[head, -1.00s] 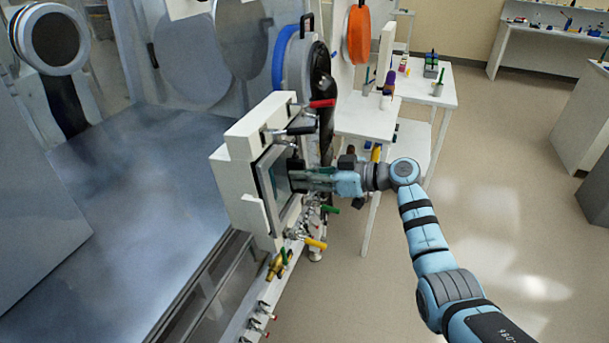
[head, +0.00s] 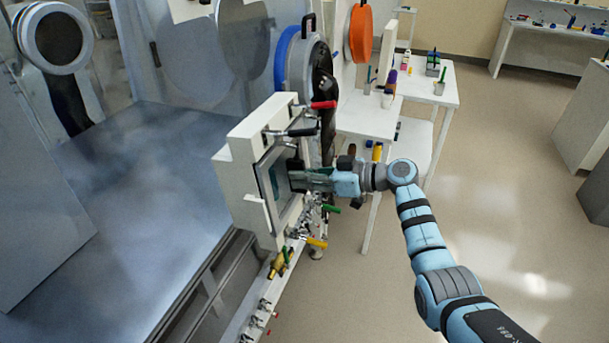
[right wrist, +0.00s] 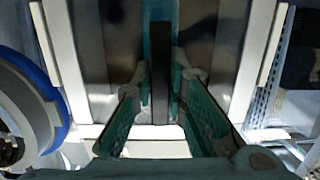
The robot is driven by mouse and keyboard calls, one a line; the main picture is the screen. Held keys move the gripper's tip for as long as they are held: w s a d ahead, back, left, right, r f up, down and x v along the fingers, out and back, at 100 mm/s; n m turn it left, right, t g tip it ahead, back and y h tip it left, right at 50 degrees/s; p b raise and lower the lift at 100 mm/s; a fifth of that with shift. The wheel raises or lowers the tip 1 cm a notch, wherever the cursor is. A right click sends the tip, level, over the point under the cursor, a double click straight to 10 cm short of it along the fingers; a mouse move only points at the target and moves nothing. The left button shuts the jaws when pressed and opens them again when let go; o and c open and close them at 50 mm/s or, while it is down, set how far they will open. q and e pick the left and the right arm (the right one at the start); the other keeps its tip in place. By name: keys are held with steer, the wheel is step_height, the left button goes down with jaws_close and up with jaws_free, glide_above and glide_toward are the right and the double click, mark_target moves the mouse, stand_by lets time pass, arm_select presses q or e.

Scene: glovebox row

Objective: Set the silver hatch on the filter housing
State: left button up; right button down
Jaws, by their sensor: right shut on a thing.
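The filter housing (head: 240,150) is a thick white frame on the glovebox side, in the middle of the head view. The silver hatch (head: 264,172) is a grey-rimmed square panel upright at the housing's face, roughly lined up with it. Whether it touches the housing all round I cannot tell. My right gripper (head: 292,176) is shut on the hatch's dark handle bar (right wrist: 160,75), which stands between the two fingers in the right wrist view. The gripper and its arm hide part of the hatch's right side. My left gripper is not in view.
A white table (head: 366,121) with small items stands behind. The floor at right is clear.

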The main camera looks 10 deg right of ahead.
steer(key=c, duration=1.5)
jaws_free()
steer(key=shift+a, duration=0.1)
